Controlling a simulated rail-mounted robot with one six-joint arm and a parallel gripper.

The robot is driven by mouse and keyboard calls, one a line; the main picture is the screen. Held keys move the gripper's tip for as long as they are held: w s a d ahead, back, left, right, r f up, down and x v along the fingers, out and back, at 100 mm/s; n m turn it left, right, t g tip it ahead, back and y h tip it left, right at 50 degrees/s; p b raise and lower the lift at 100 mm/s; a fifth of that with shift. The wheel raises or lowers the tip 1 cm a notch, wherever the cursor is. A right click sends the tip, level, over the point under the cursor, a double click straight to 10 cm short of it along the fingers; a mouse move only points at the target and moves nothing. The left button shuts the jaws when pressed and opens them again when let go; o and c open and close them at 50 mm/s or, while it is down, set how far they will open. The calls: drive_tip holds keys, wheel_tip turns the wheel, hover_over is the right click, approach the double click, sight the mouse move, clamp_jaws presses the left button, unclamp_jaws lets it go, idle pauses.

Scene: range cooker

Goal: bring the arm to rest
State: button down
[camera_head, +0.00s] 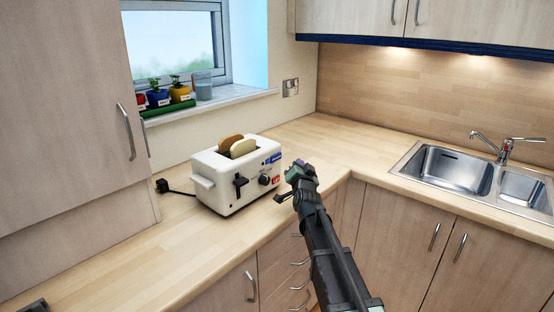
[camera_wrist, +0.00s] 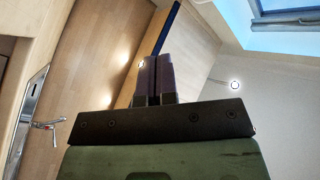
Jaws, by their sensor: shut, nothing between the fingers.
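My arm (camera_head: 330,250) reaches up from the bottom of the head view, over the counter's front edge. My gripper (camera_head: 285,185) is at its end, just right of the toaster. In the wrist view my gripper's two fingers (camera_wrist: 153,78) are side by side and closed, with nothing between them. The white toaster (camera_head: 232,180) stands on the counter with two slices of bread (camera_head: 240,147) showing in its top. Whether the gripper touches the toaster is hard to tell, but a small gap seems to show.
A wooden counter (camera_head: 110,255) runs left and turns the corner. A double sink (camera_head: 455,170) with a tap (camera_head: 506,145) is at the right. Potted plants (camera_head: 170,95) stand on the windowsill. A tall cupboard (camera_head: 65,90) rises at left. Drawers and cupboards (camera_head: 400,230) are below the counter.

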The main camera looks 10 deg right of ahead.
drive_tip(key=s+f+n+g+p, duration=0.2)
drive_tip(key=s+f+g, duration=0.2)
drive_tip(key=s, duration=0.8)
drive_tip(key=s+a+f+n+g+y+p, duration=0.1)
drive_tip(key=s+f+n+g+p, duration=0.1)
drive_tip(key=s+g, duration=0.7)
drive_tip(key=s+f+n+g+p, duration=0.3)
drive_tip(key=s+f+g, duration=0.3)
drive_tip(key=s, duration=1)
drive_tip(key=shift+s+a+f+n+g, duration=0.15)
drive_tip(key=shift+a+f+n+g, duration=0.2)
drive_tip(key=shift+n, duration=0.25)
